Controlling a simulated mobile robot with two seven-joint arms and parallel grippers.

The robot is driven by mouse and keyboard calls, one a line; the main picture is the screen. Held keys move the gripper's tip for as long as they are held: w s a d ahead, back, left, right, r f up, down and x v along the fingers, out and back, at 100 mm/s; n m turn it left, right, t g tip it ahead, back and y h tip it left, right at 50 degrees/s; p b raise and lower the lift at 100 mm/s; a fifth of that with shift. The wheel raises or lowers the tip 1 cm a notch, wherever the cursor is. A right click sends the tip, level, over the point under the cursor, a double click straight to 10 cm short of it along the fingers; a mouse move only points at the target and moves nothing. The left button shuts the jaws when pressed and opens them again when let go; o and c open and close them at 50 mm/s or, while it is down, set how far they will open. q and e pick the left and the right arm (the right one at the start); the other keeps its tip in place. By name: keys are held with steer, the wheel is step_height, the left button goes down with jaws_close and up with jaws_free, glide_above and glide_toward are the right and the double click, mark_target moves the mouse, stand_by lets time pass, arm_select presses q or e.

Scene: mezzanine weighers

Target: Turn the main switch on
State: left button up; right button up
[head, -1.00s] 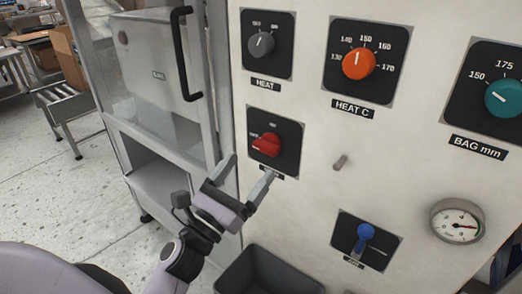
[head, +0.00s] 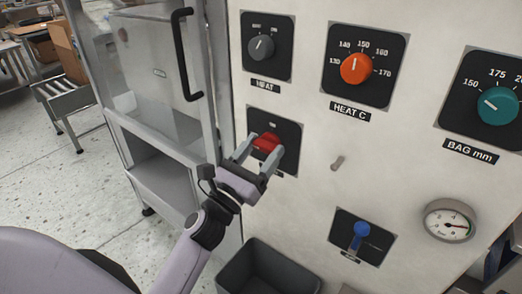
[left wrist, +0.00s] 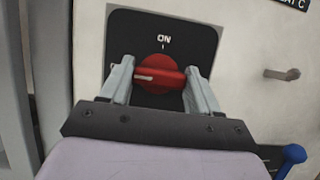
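The main switch is a red rotary knob (head: 267,142) on a black plate (head: 287,127) on the pale panel. It also shows in the left wrist view (left wrist: 158,73), with its white mark pointing left and the word ON above it. My left gripper (head: 256,146) is open at the knob, one finger on each side of it. The plate's lower label is mostly hidden by the gripper. My right gripper is not in view.
Above are a grey HEAT knob (head: 262,48) and an orange HEAT C knob (head: 356,68). A teal BAG mm knob (head: 497,105), a small peg (head: 338,162), a blue lever (head: 361,230) and a gauge (head: 449,220) lie right. A grey bin (head: 268,270) stands below.

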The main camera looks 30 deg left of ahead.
arm_select(q)
steer(key=shift+m, duration=0.3)
steer(key=m+h, duration=0.1)
steer(key=m, duration=0.1)
steer(key=shift+m+h+b, duration=0.3)
steer(key=shift+h+b, duration=0.1)
steer(key=m+g+h, duration=0.1)
steer(key=m+h, duration=0.1)
steer(key=m, duration=0.3)
steer(key=shift+b, duration=0.35)
steer(key=m+g+h, duration=0.1)
steer(key=m, duration=0.1)
steer(key=m+g, duration=0.1)
steer(key=m, duration=0.2)
steer(key=shift+r+h, duration=0.15)
steer(key=shift+h, duration=0.25)
steer(key=m+g, duration=0.1)
steer(key=m, duration=0.1)
steer(key=m+g+p, duration=0.1)
steer(key=m, duration=0.2)
steer(key=shift+r+h, duration=0.1)
steer(key=shift+h, duration=0.3)
steer(key=shift+m+g+p, duration=0.4)
steer(key=shift+m+p, duration=0.15)
steer(key=shift+m, duration=0.35)
steer(key=shift+m+g+p, duration=0.5)
steer(key=shift+m+p, duration=0.2)
steer(key=shift+m, duration=0.6)
steer(key=shift+f, duration=0.2)
